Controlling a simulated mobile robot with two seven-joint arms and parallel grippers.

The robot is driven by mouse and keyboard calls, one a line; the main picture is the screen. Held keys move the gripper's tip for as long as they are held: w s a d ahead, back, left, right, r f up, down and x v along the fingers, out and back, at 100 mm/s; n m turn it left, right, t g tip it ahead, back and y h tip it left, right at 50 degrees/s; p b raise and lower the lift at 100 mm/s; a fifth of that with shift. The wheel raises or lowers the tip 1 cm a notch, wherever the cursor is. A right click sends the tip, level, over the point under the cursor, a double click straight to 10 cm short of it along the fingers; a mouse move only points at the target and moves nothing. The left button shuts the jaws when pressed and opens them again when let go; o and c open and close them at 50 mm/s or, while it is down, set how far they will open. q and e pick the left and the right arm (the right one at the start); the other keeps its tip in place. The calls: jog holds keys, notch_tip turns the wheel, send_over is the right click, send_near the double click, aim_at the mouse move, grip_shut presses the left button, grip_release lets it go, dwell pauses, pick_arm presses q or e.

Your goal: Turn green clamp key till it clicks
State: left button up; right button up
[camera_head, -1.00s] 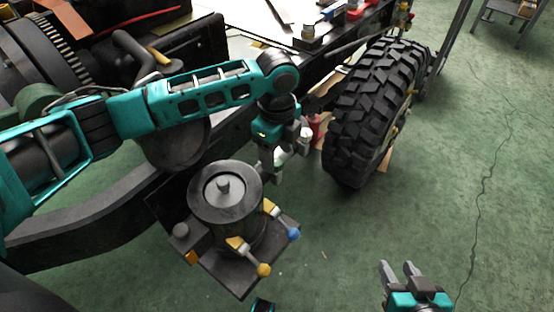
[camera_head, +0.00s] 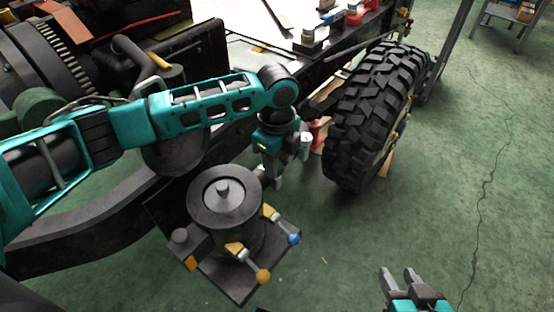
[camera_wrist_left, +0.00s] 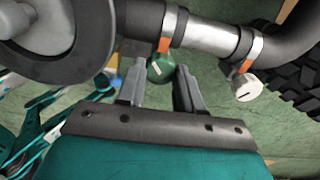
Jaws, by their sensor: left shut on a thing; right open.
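The green clamp key (camera_wrist_left: 160,69) is a dark green rounded knob with a pale line on it, under the pipe in the left wrist view. My left gripper (camera_wrist_left: 165,74) is shut on it, one finger on each side. In the head view my left gripper (camera_head: 271,178) points down between the engine frame and the tire, and the green key cannot be made out there. A clamp band with an orange tag (camera_wrist_left: 164,45) sits just above the key. My right gripper (camera_head: 397,272) is open and empty over the floor at lower right.
A second clamp with a whitish knob (camera_wrist_left: 247,88) sits further right on the metal pipe (camera_wrist_left: 208,38). A large tire (camera_head: 370,110) stands right of my left gripper. A round pump-like unit (camera_head: 225,205) with yellow and blue-ended levers is in front.

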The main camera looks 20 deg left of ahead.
pick_arm(q)
jog(key=shift+c, duration=0.7)
jog(key=shift+r+m+p, duration=0.15)
jog(key=shift+m+p, duration=0.15)
jog(key=shift+p, duration=0.25)
jog(key=m+p, duration=0.3)
jog(key=p, duration=0.1)
jog(key=shift+r+p, duration=0.15)
jog(key=shift+p, duration=0.25)
jog(key=shift+s+m+p, duration=0.1)
jog(key=shift+m+p, duration=0.25)
jog(key=shift+m, duration=0.35)
jog(key=m+p, duration=0.1)
jog(key=m, duration=0.1)
jog(key=shift+m+p, duration=0.3)
jog(key=shift+p, duration=0.05)
jog(key=m+p, duration=0.1)
jog(key=m, duration=0.1)
jog(key=shift+f+m, duration=0.2)
jog(key=shift+m, duration=0.8)
pick_arm(e)
notch_tip(320, 180, up, 6)
jog(key=s+d, duration=0.1)
jog(key=d, duration=0.1)
jog(key=shift+r+h, duration=0.25)
jog(key=shift+h, duration=0.05)
pick_arm(q)
jog(key=shift+a+f, duration=0.1)
pick_arm(e)
jog(key=shift+d, duration=0.1)
